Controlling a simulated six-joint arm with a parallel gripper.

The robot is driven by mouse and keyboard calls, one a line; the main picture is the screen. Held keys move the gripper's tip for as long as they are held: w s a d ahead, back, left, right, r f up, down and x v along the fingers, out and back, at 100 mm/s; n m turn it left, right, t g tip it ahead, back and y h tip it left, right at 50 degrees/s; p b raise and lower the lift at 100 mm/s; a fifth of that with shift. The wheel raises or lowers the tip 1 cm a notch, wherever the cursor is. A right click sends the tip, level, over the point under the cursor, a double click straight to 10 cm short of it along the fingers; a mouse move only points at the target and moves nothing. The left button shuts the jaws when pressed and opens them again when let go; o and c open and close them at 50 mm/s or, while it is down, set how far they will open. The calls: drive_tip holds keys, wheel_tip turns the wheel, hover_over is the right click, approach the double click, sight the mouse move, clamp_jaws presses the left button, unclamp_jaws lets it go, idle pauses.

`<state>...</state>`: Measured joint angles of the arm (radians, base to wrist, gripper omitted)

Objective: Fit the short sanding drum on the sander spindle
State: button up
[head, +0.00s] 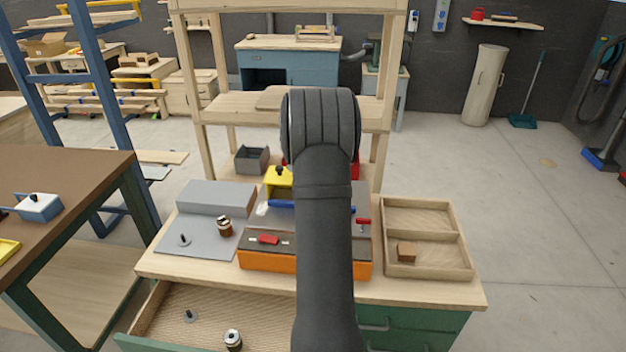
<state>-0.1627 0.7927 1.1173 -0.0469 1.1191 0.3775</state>
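A grey machine (196,246) with a flat top and a raised back block stands at the left of the bench; it looks like the sander. A thin upright pin on a round base (183,240) on its flat top looks like the spindle, with nothing around it. A small brown drum with a dark and pale top (224,226) stands upright to the right of the pin. A dark drum with a silvery top (233,340) stands in the open drawer. I cannot tell which drum is the short one. My gripper is not visible; my dark arm fills the middle.
The open drawer (157,312) also holds a grey disc with a pin (190,316). A two-part wooden tray (459,241) with a brown block (406,252) is at right. A shelf (232,107) rises behind.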

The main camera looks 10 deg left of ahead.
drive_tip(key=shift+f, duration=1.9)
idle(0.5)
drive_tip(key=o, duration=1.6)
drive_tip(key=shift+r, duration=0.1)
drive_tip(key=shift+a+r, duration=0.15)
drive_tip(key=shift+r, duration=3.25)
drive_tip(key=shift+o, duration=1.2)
